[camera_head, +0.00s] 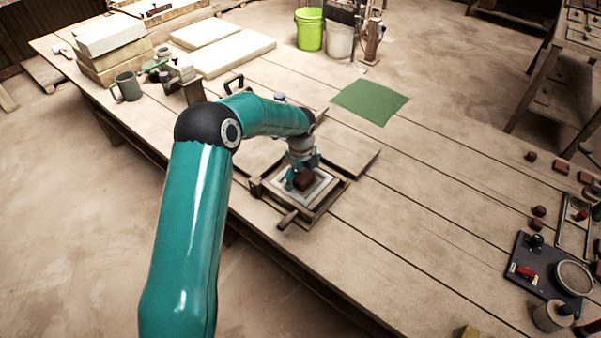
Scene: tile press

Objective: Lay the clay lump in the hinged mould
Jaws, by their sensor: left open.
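The hinged mould (321,206) lies open on the wooden table near its front edge, with a pale inner bed and a wooden frame. The dark reddish-brown clay lump (304,180) is within the frame outline, over the pale bed, and looks to rest on it. My left gripper (302,172) points down at the lump, with its teal fingers apart around it. The fingers and wrist hide part of the lump and the mould's far side. My right gripper is not in view.
A green mat (369,101) lies behind the mould. A dark board (541,273) with small items and several reddish lumps are at the right. The table between is clear.

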